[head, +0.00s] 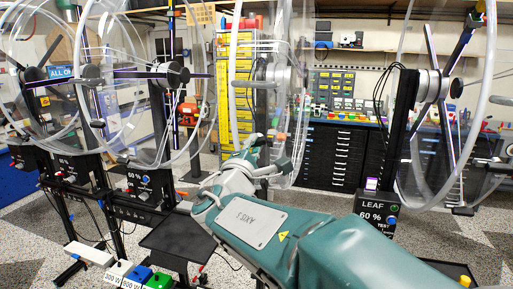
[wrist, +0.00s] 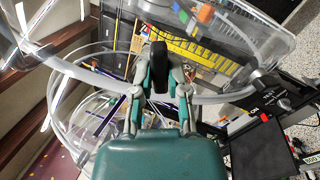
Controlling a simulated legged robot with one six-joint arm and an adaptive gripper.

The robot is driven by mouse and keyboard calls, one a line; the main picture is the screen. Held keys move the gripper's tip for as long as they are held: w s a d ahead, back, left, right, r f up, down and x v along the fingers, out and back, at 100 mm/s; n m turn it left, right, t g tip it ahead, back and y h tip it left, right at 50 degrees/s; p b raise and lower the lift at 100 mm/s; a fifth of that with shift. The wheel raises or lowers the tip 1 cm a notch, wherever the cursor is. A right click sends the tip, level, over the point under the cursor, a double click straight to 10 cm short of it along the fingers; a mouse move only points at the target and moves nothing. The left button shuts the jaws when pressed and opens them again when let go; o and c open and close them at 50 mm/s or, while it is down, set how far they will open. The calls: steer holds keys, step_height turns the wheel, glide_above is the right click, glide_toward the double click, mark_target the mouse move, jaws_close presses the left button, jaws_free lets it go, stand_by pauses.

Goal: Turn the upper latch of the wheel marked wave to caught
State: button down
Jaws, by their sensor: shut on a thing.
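My gripper (wrist: 160,60) is shut on a dark upright latch handle (wrist: 160,72), which stands between its two fingers in the wrist view. In the head view my gripper (head: 265,152) reaches to the lower part of the middle clear wheel (head: 240,75), seen nearly edge-on. The fingers partly hide what they hold there. An orange piece (head: 282,136) shows close by on that wheel, and also in the wrist view (wrist: 205,13). I cannot read a wave mark in either view, nor tell which latch is caught.
A wheel (head: 488,75) with a LEAF 60 % sign (head: 376,212) stands at right. More clear wheels (head: 135,85) on black posts stand at left. Black drawers (head: 335,155) and a yellow rack (head: 240,110) are behind. A dark flat plate (head: 178,238) is low at left.

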steer(key=m, duration=0.4)
steer(key=shift+r, duration=0.1)
steer(key=c, duration=0.5)
jaws_free()
steer(key=shift+a, duration=0.1)
steer(key=v, duration=0.7)
